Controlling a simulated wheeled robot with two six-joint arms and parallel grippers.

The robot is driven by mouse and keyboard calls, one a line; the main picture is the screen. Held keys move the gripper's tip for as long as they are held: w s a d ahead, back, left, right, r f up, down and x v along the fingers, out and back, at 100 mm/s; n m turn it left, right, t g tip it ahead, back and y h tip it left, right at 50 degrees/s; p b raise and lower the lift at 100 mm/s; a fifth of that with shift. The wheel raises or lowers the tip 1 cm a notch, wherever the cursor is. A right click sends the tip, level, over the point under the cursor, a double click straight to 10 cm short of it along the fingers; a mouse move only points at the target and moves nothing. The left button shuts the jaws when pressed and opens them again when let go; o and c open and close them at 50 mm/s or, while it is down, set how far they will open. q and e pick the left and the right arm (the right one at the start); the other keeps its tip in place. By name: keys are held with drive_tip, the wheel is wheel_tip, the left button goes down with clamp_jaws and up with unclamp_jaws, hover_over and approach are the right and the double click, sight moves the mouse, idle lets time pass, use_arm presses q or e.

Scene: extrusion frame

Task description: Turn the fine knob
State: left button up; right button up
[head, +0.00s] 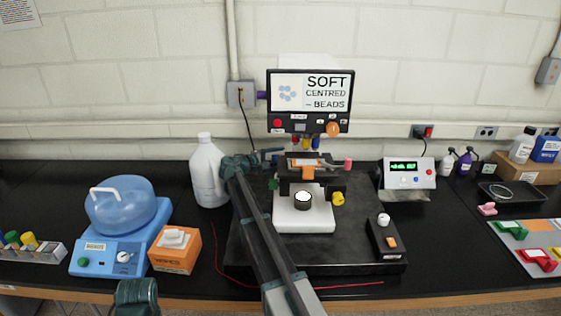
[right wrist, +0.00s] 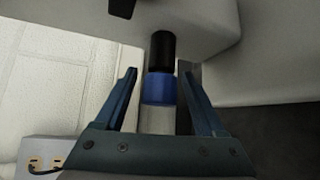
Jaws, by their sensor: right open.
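In the right wrist view a stepped knob shaft, with a black part (right wrist: 162,50), a blue ring (right wrist: 158,88) and a pale grey end (right wrist: 157,120), stands out from a white body (right wrist: 225,20). I cannot tell which part is the fine knob. My right gripper (right wrist: 158,72) is open, one finger on each side of the shaft, with a visible gap on the left; contact on the right is unclear. In the head view this gripper (head: 268,157) is at the left of the microscope (head: 305,222) and hides the shaft.
A screen (head: 311,101) stands above the microscope. A white jug (head: 208,172) is close left of my right gripper. A yellow knob (head: 338,199) and a control box (head: 385,238) are at the right. A blue device (head: 121,230) and an orange box (head: 175,251) stand left.

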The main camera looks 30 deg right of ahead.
drive_tip(key=shift+w+d+f, duration=0.1)
drive_tip(key=shift+d+f, duration=0.05)
drive_tip(key=shift+d, duration=0.5)
drive_tip(key=shift+c, duration=0.4)
clamp_jaws()
